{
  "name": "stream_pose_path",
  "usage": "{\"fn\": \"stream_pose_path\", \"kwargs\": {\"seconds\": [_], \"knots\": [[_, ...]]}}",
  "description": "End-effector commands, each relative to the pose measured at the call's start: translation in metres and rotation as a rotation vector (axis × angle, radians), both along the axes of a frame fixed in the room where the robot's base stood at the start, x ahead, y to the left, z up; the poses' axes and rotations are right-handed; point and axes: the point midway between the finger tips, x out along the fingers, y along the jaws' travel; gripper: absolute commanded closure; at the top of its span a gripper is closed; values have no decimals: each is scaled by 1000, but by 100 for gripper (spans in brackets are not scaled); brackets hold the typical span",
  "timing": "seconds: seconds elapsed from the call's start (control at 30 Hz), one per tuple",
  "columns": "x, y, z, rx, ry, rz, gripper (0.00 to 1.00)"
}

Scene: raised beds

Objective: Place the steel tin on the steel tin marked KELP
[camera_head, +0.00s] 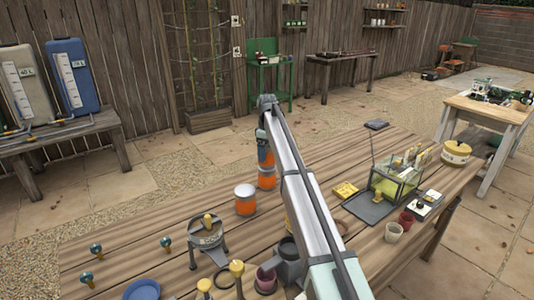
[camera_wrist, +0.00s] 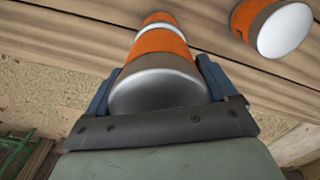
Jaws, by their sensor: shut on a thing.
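My gripper (camera_wrist: 157,82) is shut on a steel tin (camera_wrist: 160,46) with an orange band; its blue-grey fingers lie on either side of the tin. In the head view this held tin (camera_head: 266,157) is partly hidden by my arm. A second orange-banded tin (camera_head: 267,180) stands on the table directly below it, and its far part also shows past the held tin in the wrist view (camera_wrist: 157,18). I cannot tell whether the two touch. A third orange-banded tin (camera_head: 245,202) stands apart to the left. No KELP marking is readable.
The tabletop left of the tins is mostly clear.

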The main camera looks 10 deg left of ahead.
Motion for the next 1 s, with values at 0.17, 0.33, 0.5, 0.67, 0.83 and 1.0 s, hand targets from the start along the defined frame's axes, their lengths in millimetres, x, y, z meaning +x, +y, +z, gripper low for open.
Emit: {"fn": "stream_pose_path", "kwargs": {"seconds": [0.17, 0.33, 0.5, 0.67, 0.83, 1.0], "knots": [[0, 0, -6, 0, -1, 0, 66], [0, 0, -6, 0, 0, 0, 66], [0, 0, -9, 0, 0, 0, 10], [0, 0, -9, 0, 0, 0, 0], [0, 0, -8, 0, 0, 0, 0], [1, 0, 2, 1, -1, 0, 0]]}}
